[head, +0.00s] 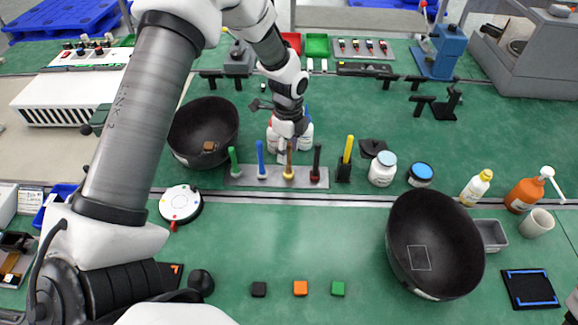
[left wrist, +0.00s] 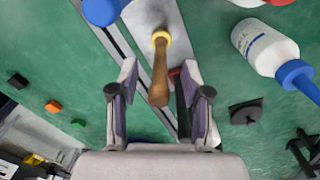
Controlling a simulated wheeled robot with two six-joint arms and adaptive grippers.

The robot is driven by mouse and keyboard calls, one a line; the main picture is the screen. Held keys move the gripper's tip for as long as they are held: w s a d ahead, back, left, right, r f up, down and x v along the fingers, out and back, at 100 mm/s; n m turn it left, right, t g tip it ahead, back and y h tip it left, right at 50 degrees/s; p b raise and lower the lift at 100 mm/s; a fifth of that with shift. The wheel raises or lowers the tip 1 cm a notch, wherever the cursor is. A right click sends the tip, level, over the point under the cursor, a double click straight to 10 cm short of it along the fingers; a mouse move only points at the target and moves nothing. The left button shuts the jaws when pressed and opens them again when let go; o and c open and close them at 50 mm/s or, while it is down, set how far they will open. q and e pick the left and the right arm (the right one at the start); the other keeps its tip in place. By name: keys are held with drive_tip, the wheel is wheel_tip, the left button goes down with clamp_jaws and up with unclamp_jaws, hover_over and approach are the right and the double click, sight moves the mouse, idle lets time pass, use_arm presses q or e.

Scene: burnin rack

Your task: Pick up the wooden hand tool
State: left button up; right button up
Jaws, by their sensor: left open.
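The wooden hand tool (head: 289,168) stands upright in a grey strip holder (head: 240,180), between a blue-handled tool (head: 261,158) and a dark red one (head: 316,160). My left gripper (head: 287,148) is above and just behind it, pointing down. In the left wrist view the tool's brown handle (left wrist: 160,80) with its yellow collar lies between the spread fingers of my left gripper (left wrist: 161,74). The fingers are open and empty, with a gap on both sides of the handle. Whether the fingertips are level with the handle cannot be told.
A green-handled tool (head: 233,161) and a yellow marker-like tool (head: 347,152) stand close by. A black bowl (head: 205,115) is left of the holder and a larger one (head: 430,225) at front right.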

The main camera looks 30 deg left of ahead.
sight(288, 170)
use_arm(q)
wheel_tip(288, 170, down, 4)
drive_tip(key=shift+d+r+p, duration=0.1)
drive_tip(key=shift+r+p, duration=0.05)
drive_tip(key=shift+p, duration=0.3)
clamp_jaws()
drive_tip(key=shift+r+b, duration=0.35)
drive_tip(key=shift+r, duration=0.1)
wheel_tip(288, 170, up, 2)
drive_tip(key=shift+r+b, duration=0.1)
drive_tip(key=shift+b, duration=0.4)
drive_tip(key=s+d+r+b, duration=0.1)
drive_tip(key=s+d+b, duration=0.2)
drive_tip(key=s+d, duration=0.8)
drive_tip(key=shift+s+d+r+b, duration=0.15)
drive_tip(key=shift+r+b, duration=0.2)
